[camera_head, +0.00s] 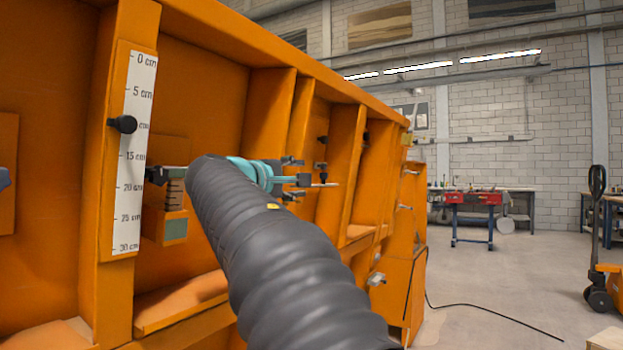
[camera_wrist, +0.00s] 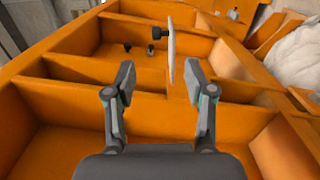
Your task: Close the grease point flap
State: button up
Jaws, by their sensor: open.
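A thin pale plate with a black knob, which looks like the grease point flap (camera_wrist: 172,58), stands edge-on in the wrist view, sticking out from the orange structure. In the head view a thin pale edge (camera_head: 330,184), probably the same plate, shows just past my fingertips. My gripper (camera_wrist: 163,90) is open and empty, its two fingers spread. The plate shows between and beyond the fingertips; I cannot tell the exact distance. In the head view my gripper (camera_head: 306,180) is small and points right along the orange side. The plate's hinge is not clear.
Orange ribs (camera_head: 268,120) and deep bays line the sandbed's side around my arm. A scale (camera_head: 131,200) with a black knob is mounted at left. Small dark fittings (camera_wrist: 126,48) sit near the plate. Open floor (camera_head: 500,280) lies at right, with a red workbench (camera_head: 472,198) beyond.

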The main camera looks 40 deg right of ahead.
aim_at(322, 178)
jog(key=p+x, duration=0.2)
jog(key=x, duration=1)
grip_shut()
